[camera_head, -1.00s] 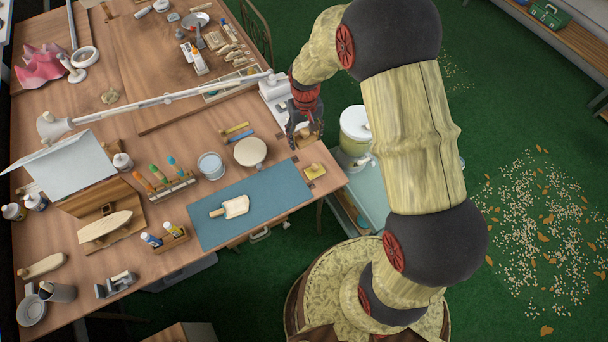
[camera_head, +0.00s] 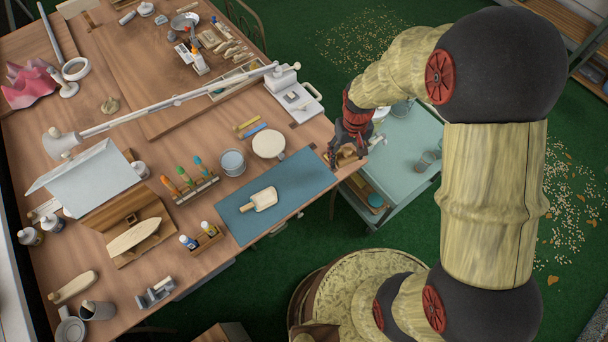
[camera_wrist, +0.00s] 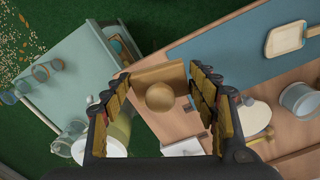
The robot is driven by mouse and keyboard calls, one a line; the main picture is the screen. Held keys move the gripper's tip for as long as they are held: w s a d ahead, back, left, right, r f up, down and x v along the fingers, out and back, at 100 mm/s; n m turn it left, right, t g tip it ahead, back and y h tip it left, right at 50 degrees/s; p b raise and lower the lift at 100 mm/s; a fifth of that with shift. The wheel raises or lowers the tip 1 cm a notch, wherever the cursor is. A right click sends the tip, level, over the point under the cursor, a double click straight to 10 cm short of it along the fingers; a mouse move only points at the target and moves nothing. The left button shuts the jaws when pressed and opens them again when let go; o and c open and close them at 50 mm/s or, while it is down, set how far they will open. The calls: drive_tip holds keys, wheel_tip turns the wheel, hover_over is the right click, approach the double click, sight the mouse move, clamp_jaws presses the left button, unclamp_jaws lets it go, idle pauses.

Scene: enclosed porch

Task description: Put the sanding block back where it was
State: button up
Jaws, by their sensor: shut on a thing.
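My gripper (camera_head: 345,148) is at the right front corner of the wooden workbench (camera_head: 140,70), beside the blue mat (camera_head: 290,190). In the wrist view my gripper (camera_wrist: 163,82) is shut on a wooden block with a round knob, the sanding block (camera_wrist: 178,72). Its knob faces the wrist camera. In the head view the sanding block (camera_head: 347,158) is mostly hidden by the fingers. I cannot tell whether it touches the bench top.
A pale teal cart (camera_head: 405,150) stands right of the bench, with cups (camera_head: 427,160) on it. A cream round disc (camera_head: 268,144), a blue-grey tub (camera_head: 232,162) and a white paddle-shaped piece (camera_head: 263,199) lie nearby. A long lamp arm (camera_head: 180,98) crosses the bench.

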drive_tip(key=s+a+r+n, duration=0.1)
drive_tip(key=s+a+n, duration=0.15)
drive_tip(key=s, duration=0.65)
drive_tip(key=b, duration=0.3)
hover_over(311, 173)
drive_tip(key=shift+m, duration=0.25)
wheel_tip(311, 173, down, 9)
drive_tip(key=shift+s+d+f, duration=0.1)
drive_tip(key=shift+s+f, duration=0.05)
drive_tip(key=shift+f, duration=0.05)
drive_tip(key=shift+w+f+b, duration=0.15)
drive_tip(key=shift+f+b, duration=0.05)
drive_tip(key=shift+f, duration=0.7)
drive_tip(key=shift+w+f+b, duration=0.1)
drive_tip(key=shift+f+b, duration=0.1)
drive_tip(key=shift+f, duration=0.7)
drive_tip(key=shift+f, duration=0.2)
drive_tip(key=o, duration=1.1)
drive_tip(key=shift+r, duration=0.15)
